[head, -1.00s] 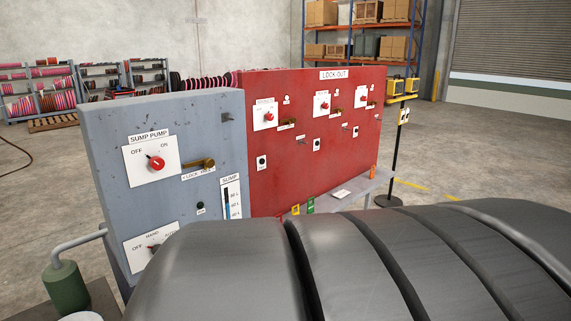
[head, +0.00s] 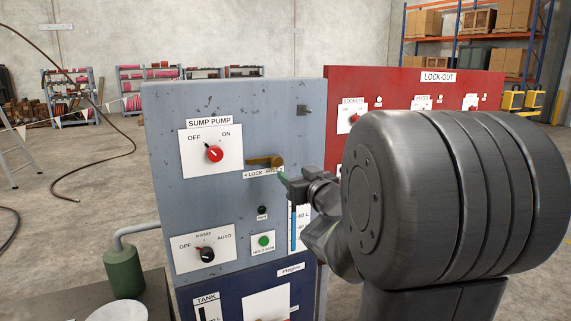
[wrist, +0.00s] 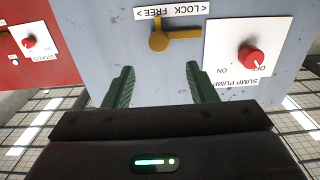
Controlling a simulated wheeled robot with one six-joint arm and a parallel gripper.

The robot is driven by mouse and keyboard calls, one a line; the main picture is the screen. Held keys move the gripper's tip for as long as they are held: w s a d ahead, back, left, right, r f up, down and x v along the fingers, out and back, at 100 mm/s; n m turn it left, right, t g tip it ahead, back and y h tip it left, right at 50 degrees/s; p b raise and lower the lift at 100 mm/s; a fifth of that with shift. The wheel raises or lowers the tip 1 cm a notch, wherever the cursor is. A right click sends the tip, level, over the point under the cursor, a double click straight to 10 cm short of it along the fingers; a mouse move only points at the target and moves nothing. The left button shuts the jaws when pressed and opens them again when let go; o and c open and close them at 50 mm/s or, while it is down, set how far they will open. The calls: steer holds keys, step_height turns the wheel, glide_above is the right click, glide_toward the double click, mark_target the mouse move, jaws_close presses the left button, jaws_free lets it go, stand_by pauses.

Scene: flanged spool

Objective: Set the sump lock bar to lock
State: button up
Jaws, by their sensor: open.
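The sump lock bar (head: 265,161) is a brass-coloured bar on the grey panel (head: 225,110), just above the "LOCK / FREE" label (head: 262,174). It lies nearly level, with its round end at the right and its arm pointing left, the LOCK side. In the wrist view, which is upside down, the bar (wrist: 178,36) lies beyond the fingertips, its arm pointing picture-right. My gripper (wrist: 160,72) is open, with green fingers apart and nothing between them. In the head view my gripper (head: 284,182) is just below and right of the bar, partly covering the label.
The sump pump switch (head: 214,154) is left of the bar. A HAND/AUTO switch (head: 206,254) and a green button (head: 263,241) are lower down. The red lock-out panel (head: 350,84) stands behind at the right. A green canister (head: 123,270) stands at the lower left.

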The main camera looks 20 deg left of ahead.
mark_target(278, 163)
steer(key=p+x, duration=0.1)
steer(key=x, duration=1)
steer(key=shift+w+a, duration=0.15)
steer(key=shift+w, duration=0.05)
